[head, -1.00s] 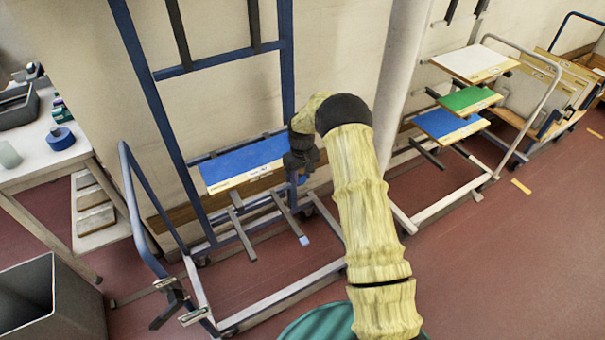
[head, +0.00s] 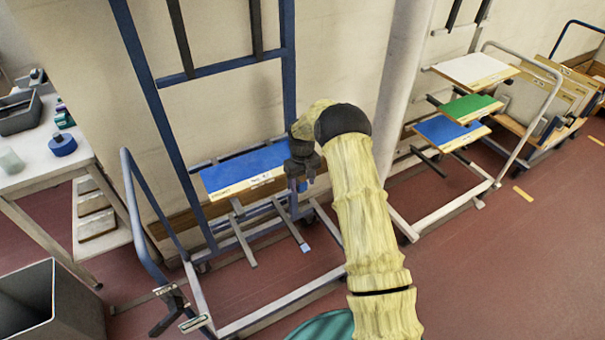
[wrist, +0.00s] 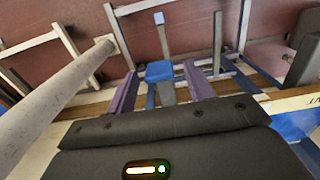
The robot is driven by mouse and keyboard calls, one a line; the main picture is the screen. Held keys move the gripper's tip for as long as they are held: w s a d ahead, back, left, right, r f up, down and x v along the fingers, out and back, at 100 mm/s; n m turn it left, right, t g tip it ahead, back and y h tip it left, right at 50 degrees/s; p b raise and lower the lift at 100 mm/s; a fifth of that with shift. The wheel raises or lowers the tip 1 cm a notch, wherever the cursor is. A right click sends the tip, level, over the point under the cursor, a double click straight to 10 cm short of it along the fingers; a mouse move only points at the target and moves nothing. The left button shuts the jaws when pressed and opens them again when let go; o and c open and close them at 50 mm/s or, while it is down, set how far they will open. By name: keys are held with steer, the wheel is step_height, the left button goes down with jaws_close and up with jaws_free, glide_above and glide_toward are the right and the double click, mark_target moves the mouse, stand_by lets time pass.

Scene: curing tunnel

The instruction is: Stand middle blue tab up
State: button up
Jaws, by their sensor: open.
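A blue tab (wrist: 160,70) on a short grey bar shows in the wrist view between the two purple fingers of my gripper (wrist: 160,88). The fingers are open, one on each side of the tab, and I cannot tell whether they touch it. In the head view my gripper (head: 304,176) is at the right end of a blue-topped board, and a bit of the blue tab (head: 302,187) shows beneath it. A lower bar with a pale blue tip (head: 306,248) sticks out below; this tip also shows at the top of the wrist view (wrist: 158,18).
The blue-topped board (head: 245,168) rests on the blue-framed rack (head: 150,90) just left of my gripper. A pale post (head: 395,90) stands to the right. A second rack with white (head: 475,68), green and blue boards is beyond. Red floor lies open at right.

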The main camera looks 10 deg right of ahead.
step_height(320, 180, up, 17)
steer(key=b, duration=0.2)
steer(key=shift+r, duration=0.15)
steer(key=shift+a, duration=0.1)
stand_by(0.8)
steer(key=s+r+m+t+p, duration=0.1)
steer(key=s, duration=1.5)
steer(key=s+r+m+t, duration=0.1)
steer(key=s+r+m, duration=0.1)
steer(key=s, duration=1.4)
steer(key=shift+s+d+m+t+p, duration=0.15)
steer(key=shift+d+m+t+p, duration=0.15)
steer(key=shift+d+t+p, duration=0.1)
